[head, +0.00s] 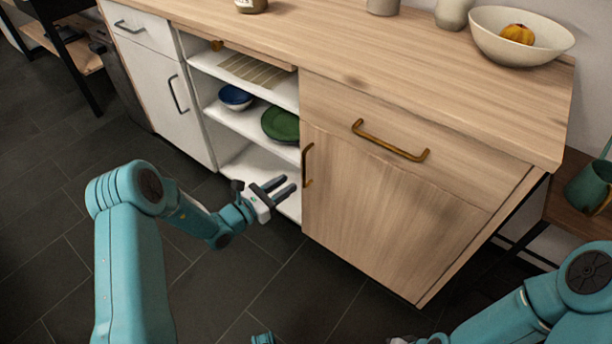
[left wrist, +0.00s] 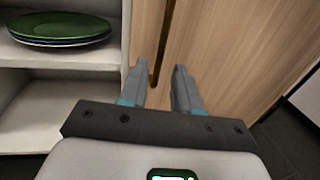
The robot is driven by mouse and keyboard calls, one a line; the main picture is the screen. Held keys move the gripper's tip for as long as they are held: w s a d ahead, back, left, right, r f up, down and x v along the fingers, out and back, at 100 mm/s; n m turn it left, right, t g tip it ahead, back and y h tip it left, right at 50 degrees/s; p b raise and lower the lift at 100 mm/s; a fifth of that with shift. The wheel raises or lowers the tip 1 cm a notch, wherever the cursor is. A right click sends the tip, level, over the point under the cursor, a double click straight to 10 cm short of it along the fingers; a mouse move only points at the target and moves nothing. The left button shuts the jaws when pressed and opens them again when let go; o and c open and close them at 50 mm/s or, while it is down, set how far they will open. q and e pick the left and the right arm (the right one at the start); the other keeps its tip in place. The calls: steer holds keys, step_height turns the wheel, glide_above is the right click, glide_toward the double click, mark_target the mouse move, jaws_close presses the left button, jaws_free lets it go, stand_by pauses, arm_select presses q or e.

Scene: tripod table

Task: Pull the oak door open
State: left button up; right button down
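The oak door (head: 385,225) is shut, flush in the right part of the cabinet. Its upright brass handle (head: 307,166) is near the door's left edge. My left gripper (head: 285,186) is open and empty, just left of the handle and a little lower in the head view. In the left wrist view the oak door (left wrist: 230,45) fills the right side. The dark handle (left wrist: 164,40) there lines up with the gap between the fingers (left wrist: 159,72), beyond their tips. I cannot tell any contact.
Above the door is an oak drawer with a brass handle (head: 390,141). Open white shelves to the left hold a blue bowl (head: 235,97) and green plates (head: 281,124). A bowl (head: 490,40) with a small pumpkin stands on the countertop. The dark tiled floor before the door looks clear.

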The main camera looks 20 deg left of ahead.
mark_target(304, 185)
arm_select(q)
steer(key=b+x, duration=0.1)
steer(key=x, duration=0.6)
steer(key=shift+w+d+b, duration=0.25)
steer(key=shift+b, duration=0.05)
jaws_close()
